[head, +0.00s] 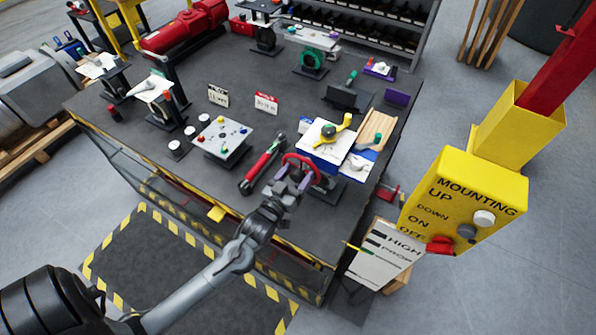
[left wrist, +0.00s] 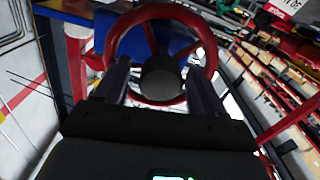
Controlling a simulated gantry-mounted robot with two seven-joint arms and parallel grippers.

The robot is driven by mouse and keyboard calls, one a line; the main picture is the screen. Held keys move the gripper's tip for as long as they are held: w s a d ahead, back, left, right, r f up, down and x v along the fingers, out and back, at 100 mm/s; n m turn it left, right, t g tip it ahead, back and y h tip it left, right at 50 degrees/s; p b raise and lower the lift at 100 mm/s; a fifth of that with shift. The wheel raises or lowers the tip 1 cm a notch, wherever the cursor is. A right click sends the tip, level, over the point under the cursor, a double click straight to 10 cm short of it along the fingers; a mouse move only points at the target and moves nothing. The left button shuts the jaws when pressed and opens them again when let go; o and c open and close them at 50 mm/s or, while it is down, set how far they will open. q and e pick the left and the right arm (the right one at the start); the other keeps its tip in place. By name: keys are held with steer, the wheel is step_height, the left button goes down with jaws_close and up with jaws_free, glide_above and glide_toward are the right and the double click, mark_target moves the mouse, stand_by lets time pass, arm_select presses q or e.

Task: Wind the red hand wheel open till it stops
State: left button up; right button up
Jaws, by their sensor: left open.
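The red hand wheel (head: 301,158) stands near the front edge of the dark bench, right of its middle. In the left wrist view, the wheel (left wrist: 165,9) shows with red spokes and a dark round hub. My left gripper (head: 291,182) is at the wheel's near side, its two purple-grey fingers apart. In the left wrist view the gripper's fingers (left wrist: 161,82) lie either side of the hub and overlap the lower rim. I cannot tell whether they touch the rim. The right gripper is not in view.
A blue-and-white box with a yellow lever (head: 339,131) stands just behind the wheel. A red-and-black tool (head: 262,165) lies to its left. A plate with colored knobs (head: 222,136) stands further left. A yellow control box (head: 465,205) is at the right.

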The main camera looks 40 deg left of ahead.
arm_select(q)
steer(key=shift+w+a, duration=0.1)
steer(key=shift+w, duration=0.35)
steer(key=c, duration=1)
